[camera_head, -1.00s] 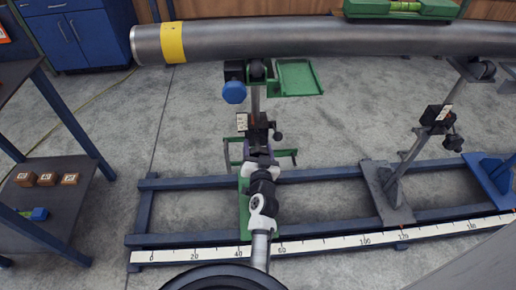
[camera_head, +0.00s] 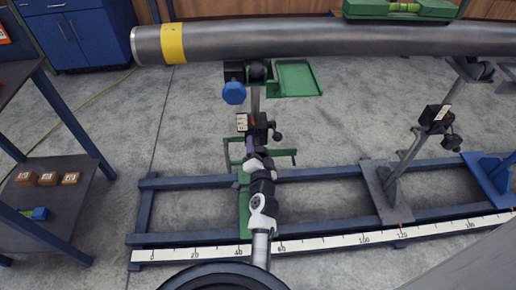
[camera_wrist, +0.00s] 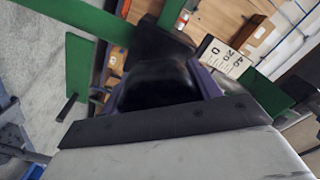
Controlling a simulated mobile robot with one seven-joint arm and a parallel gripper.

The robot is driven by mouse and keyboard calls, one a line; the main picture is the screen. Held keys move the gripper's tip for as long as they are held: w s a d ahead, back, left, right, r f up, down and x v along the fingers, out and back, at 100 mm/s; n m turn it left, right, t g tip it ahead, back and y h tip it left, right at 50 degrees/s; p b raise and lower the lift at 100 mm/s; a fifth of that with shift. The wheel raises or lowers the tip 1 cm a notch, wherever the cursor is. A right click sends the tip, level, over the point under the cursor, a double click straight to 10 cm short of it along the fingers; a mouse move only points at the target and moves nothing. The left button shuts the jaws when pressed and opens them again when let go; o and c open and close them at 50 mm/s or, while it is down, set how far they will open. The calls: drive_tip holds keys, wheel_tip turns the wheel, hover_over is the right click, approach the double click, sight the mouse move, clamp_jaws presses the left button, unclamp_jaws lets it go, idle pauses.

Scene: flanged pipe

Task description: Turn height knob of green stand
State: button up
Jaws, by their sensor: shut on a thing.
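The green stand (camera_head: 244,215) stands on the blue rail frame, with a post, a black clamp block (camera_head: 258,124) and a green bracket (camera_head: 297,78) under the pipe. My gripper (camera_head: 250,147) is at the front of the block. In the wrist view its purple fingers (camera_wrist: 165,88) are shut on a black knob (camera_wrist: 160,78), one on each side. In the head view the gripper hides this knob. A small dark side knob (camera_head: 277,136) sits at the block's right, apart from the gripper. A white scale label (camera_wrist: 222,57) shows beside the knob in the wrist view.
A steel pipe (camera_head: 320,38) with a yellow band runs across above. A blue knob (camera_head: 234,92) hangs left of the stand top. The rail (camera_head: 330,175) carries a grey stand (camera_head: 387,195) to the right. A shelf (camera_head: 55,195) with small blocks is at left.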

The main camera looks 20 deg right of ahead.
drive_tip(key=shift+r, duration=0.1)
drive_tip(key=o, duration=1)
drive_tip(key=shift+s, duration=0.1)
